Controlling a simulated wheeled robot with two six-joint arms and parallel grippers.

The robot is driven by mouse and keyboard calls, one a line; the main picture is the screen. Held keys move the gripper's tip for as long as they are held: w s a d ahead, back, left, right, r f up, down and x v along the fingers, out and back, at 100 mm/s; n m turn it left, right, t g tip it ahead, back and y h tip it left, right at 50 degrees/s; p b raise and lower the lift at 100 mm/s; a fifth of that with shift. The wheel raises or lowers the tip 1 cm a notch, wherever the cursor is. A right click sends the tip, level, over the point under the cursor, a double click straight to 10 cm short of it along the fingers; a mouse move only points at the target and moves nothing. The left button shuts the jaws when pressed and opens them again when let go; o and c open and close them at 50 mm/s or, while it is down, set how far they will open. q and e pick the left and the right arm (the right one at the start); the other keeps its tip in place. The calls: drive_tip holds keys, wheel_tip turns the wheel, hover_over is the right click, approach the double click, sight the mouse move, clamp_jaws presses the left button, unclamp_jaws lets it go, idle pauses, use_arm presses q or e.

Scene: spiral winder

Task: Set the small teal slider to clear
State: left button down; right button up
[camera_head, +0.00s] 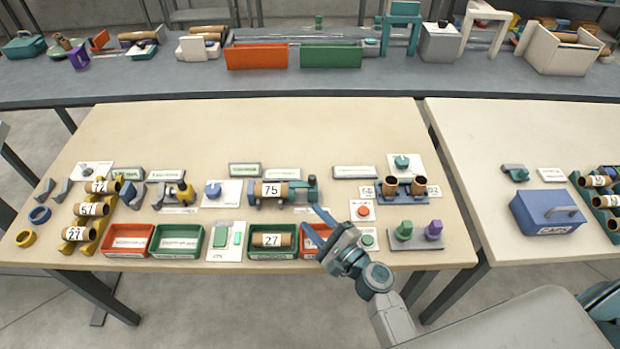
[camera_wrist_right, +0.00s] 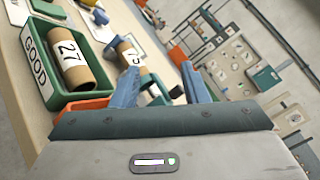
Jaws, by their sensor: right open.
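A white panel (camera_head: 225,255) on the front of the table carries a larger green block (camera_head: 221,237) and a narrow green piece (camera_head: 238,238). The narrow piece may be the small teal slider; its markings are too small to read. My right gripper (camera_head: 321,234) is to the right of this panel, over the orange tray beside the green tray with tube 27. In the right wrist view its two blue fingers (camera_wrist_right: 160,82) are apart with nothing held between them. My left gripper is in neither view.
A green tray (camera_wrist_right: 45,92) marked GOOD holds tube 27 (camera_wrist_right: 72,60), between the panel and my right gripper. Tube 75 (camera_head: 271,189) lies in the winder behind. A teal knob (camera_head: 402,161) and a round teal button (camera_head: 368,239) are to the right. The table's back is clear.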

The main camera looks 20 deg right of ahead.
sight(314, 182)
drive_tip(key=w+d+m+h, duration=0.1)
drive_tip(key=m+h, duration=0.1)
drive_tip(key=m, duration=0.2)
drive_tip(key=w+d+f+m+h, duration=0.1)
drive_tip(key=w+m+h, duration=0.1)
drive_tip(key=m, duration=0.2)
drive_tip(key=w+d+f+m+t+h, duration=0.1)
drive_tip(key=d+m+h, duration=0.1)
drive_tip(key=m, duration=0.3)
drive_tip(key=shift+w+f, duration=0.2)
drive_tip(key=shift+w, duration=0.2)
drive_tip(key=shift+w+d+f+m+h, duration=0.25)
drive_tip(key=shift+f+m+h, duration=0.25)
drive_tip(key=shift+m, duration=0.4)
drive_tip(key=w, duration=1)
drive_tip(key=shift+w+a, duration=0.25)
drive_tip(key=shift+w, duration=0.15)
drive_tip(key=shift+d, duration=0.1)
clamp_jaws()
